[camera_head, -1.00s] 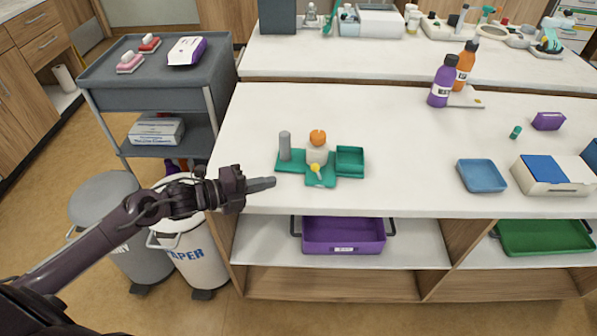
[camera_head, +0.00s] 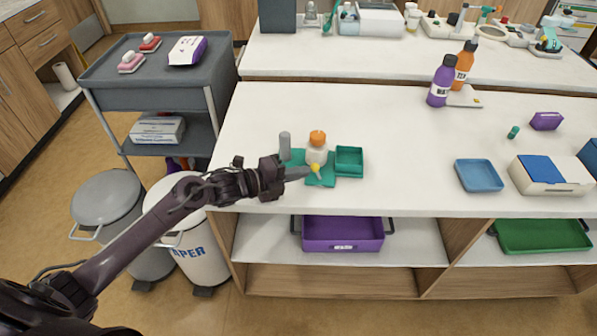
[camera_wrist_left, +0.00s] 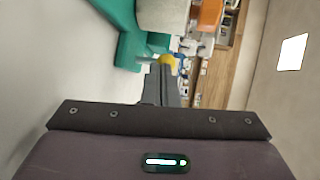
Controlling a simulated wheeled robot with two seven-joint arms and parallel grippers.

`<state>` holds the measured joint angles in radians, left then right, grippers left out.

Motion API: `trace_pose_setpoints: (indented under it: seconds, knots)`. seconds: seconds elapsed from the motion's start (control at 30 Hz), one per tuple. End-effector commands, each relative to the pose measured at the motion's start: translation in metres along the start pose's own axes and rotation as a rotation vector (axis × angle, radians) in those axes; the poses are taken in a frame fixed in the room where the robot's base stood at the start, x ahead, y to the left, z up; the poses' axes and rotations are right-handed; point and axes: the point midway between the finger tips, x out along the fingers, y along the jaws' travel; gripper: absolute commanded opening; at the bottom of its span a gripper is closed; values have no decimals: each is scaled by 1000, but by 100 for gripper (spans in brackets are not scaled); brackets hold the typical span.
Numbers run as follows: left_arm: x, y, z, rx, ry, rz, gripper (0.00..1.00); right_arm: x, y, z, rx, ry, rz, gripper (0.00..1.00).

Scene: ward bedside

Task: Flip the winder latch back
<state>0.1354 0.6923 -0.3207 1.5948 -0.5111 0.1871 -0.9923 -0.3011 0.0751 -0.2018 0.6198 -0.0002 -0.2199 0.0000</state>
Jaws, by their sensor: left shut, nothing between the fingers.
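The winder is a green base (camera_head: 322,180) on the white counter, with a grey post (camera_head: 285,146), a white bottle with an orange cap (camera_head: 317,137), and a green open tray (camera_head: 349,161) at its right. A small yellow-tipped latch (camera_head: 316,168) sits at the front of the bottle. My left gripper (camera_head: 305,172) is shut and empty, its fingertips close to the latch from the left; I cannot tell whether they touch. In the left wrist view the yellow tip (camera_wrist_left: 167,60) shows just beyond the fingers (camera_wrist_left: 160,80). My right gripper is not in view.
A blue tray (camera_head: 479,175) and a white box with a blue lid (camera_head: 550,174) stand to the right. Purple and orange bottles (camera_head: 440,82) stand at the back. The counter middle is clear. Bins and a grey cart (camera_head: 160,85) stand at the left.

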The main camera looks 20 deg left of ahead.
Motion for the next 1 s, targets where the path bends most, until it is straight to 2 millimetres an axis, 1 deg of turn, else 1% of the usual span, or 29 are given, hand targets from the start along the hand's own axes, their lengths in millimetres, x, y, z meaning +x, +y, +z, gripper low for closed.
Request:
trace_pose_setpoints:
  seconds: [0.77,1.0]
  knots:
    - [3,-9,-3,1,0,1,0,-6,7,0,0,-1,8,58]
    - [5,-13,-5,62,-12,92,0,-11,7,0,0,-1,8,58]
